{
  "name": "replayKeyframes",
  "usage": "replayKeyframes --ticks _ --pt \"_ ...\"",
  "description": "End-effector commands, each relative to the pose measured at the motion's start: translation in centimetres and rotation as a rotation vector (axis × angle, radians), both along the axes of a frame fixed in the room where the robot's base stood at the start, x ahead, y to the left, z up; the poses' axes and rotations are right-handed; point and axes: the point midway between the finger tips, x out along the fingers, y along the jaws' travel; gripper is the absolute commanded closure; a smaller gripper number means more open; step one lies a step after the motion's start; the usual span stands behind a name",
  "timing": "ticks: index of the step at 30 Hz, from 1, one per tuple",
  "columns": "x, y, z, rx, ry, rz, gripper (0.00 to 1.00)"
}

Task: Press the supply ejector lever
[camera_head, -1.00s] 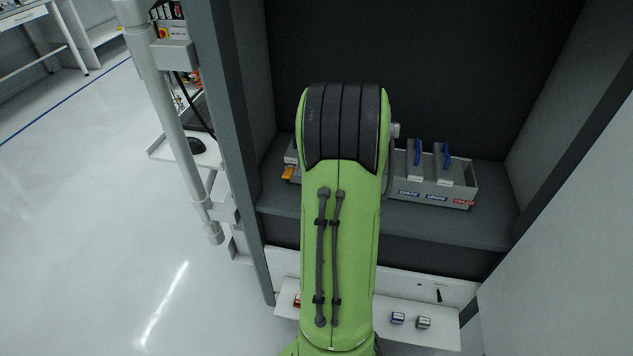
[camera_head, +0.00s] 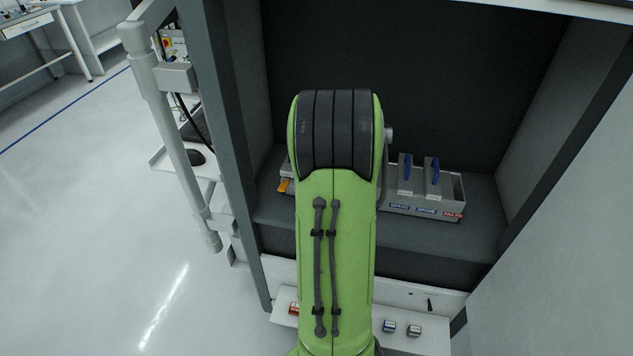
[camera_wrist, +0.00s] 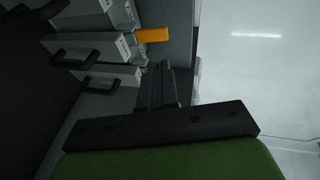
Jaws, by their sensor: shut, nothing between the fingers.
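An orange lever-like tab (camera_wrist: 153,35) sticks out from the end of a grey unit in the wrist view; I take it for the supply ejector lever. It also shows in the head view as a small orange piece (camera_head: 284,185) just left of my green arm. My gripper (camera_wrist: 163,66) is shut and empty. Its fingertips appear just below the tab in the wrist picture; I cannot tell whether they touch it. In the head view my arm hides the gripper and most of the unit.
Grey trays with black handles (camera_wrist: 75,58) lie left of my fingers in the wrist view. A grey bin with blue-handled parts (camera_head: 425,190) stands right of my arm on the cabinet shelf (camera_head: 400,232). The cabinet's left post (camera_head: 226,150) is close by.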

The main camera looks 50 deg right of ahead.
Motion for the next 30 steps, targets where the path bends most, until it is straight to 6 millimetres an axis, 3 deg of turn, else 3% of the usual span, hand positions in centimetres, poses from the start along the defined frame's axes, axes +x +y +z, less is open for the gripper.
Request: replayKeyframes --ticks 1,9,12,30 --pt "-0.5 0.1 2.0 -0.005 -0.003 -0.002 1.00" --pt "-2.9 1.0 7.5 -0.003 -0.002 -0.001 1.00" --pt "-3.5 1.2 8.7 -0.002 0.000 -0.002 1.00" --pt "-3.8 1.4 9.3 0.000 0.001 -0.001 1.00"
